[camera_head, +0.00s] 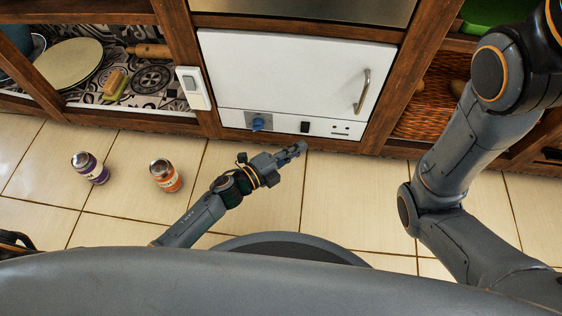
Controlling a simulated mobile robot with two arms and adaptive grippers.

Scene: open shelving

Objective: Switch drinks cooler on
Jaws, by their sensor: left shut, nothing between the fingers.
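The drinks cooler (290,75) is a white box set in the wooden shelving, with its door shut and a metal bar handle (362,90) at the right. Its lower panel has a blue knob (258,124) at the left, a small black switch (305,127) in the middle and small marks at the right. My left gripper (299,149) is shut and empty, just below and in front of the panel near the black switch, apart from it as far as I can tell. My right arm shows at the right; its gripper is out of view.
A white wall switch (193,88) is on the wooden post left of the cooler. Two jars, one purple-labelled (90,168) and one orange-labelled (165,175), stand on the tiled floor at the left. A wicker basket (425,105) is in the right shelf; plates (68,63) are in the left.

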